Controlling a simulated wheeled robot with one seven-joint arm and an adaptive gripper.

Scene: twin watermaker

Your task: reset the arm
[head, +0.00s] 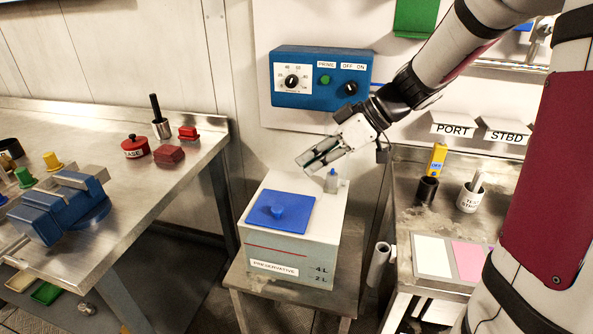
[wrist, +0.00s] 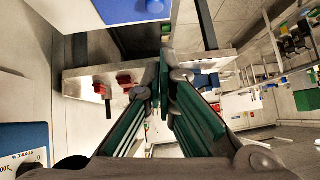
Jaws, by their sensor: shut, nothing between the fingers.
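My arm reaches in from the upper right of the head view. My gripper (head: 306,163) points down and left, above the back of the preservative tank (head: 290,254). It is empty, and a gap to the tank's top seems to show, though I cannot tell how large. In the wrist view my gripper (wrist: 163,75) shows its two green-padded fingers converging at the tips with nothing between them. The small grey fitting (head: 332,182) on the tank's top stands just right of the fingers in the head view.
A blue control box (head: 321,78) with knobs is on the wall behind my arm. A steel bench (head: 120,222) with a blue vise (head: 60,208) stands left. A right bench holds a dark cup (head: 427,190) and a white cup (head: 470,198). The tank has a blue lid (head: 262,212).

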